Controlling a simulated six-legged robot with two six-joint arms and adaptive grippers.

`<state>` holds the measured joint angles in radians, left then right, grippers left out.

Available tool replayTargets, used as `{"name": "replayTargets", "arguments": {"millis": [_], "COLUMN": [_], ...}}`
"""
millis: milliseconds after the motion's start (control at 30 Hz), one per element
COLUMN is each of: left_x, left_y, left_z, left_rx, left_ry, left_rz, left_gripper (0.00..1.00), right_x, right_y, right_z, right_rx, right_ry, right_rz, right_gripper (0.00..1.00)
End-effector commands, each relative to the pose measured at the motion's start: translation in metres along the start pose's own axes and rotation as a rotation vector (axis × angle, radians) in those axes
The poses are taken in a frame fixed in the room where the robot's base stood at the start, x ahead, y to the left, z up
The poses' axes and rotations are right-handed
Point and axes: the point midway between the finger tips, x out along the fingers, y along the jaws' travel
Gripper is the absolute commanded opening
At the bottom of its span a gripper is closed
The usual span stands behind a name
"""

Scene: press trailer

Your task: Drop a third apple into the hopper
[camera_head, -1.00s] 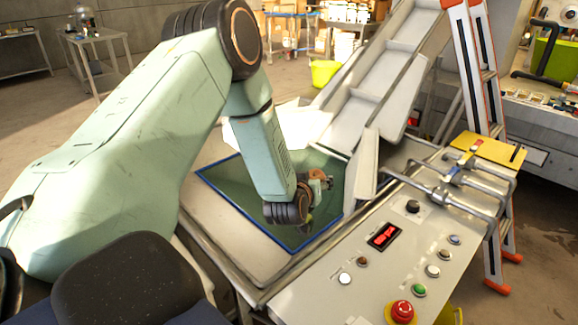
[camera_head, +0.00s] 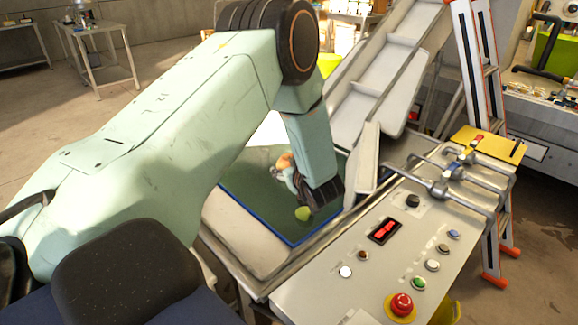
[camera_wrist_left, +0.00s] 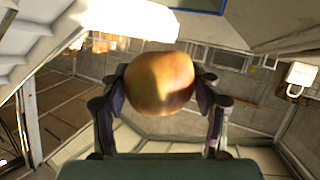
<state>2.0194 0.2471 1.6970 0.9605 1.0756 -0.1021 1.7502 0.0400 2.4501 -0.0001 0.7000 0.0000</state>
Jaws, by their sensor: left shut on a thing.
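My left gripper (camera_head: 287,170) hangs over the hopper and is shut on a red-yellow apple (camera_head: 285,160). In the left wrist view the apple (camera_wrist_left: 160,82) sits between the two fingers (camera_wrist_left: 160,90), one pressed on each side. The hopper (camera_head: 248,192) has a dark green inside and a blue rim. A green apple (camera_head: 303,213) shows in the hopper, just below my wrist and partly covered by it. My left forearm hides part of the hopper. My right gripper is not in view.
A pale chute (camera_head: 375,75) rises behind the hopper. A control panel (camera_head: 400,255) with buttons and a red stop knob (camera_head: 401,304) lies at the front right. Metal pipes with valves (camera_head: 450,180) and an orange-edged ladder (camera_head: 470,70) stand to the right.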

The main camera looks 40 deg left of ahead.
Motion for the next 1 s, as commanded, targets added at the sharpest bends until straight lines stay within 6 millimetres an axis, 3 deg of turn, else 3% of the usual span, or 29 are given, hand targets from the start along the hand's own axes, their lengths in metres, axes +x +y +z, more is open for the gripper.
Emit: {"name": "replayTargets", "arguments": {"millis": [400,800,833,1000], "left_x": [0.017,0.019,0.019,0.019], "left_y": [-0.010,-0.011,-0.011,-0.011], "left_z": [0.041,0.045,0.045,0.045], "left_rx": [0.000,0.000,0.000,0.000], "left_ry": [0.000,0.001,0.001,0.000], "left_rz": [0.002,0.002,0.002,0.002], "left_gripper": [0.26,0.26,0.63,0.78], "right_x": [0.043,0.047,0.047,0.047], "right_y": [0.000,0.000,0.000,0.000], "right_z": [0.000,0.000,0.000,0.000], "right_rx": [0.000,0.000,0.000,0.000], "right_ry": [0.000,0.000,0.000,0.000], "right_rz": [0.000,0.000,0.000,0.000], "right_gripper": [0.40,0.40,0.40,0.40]}}
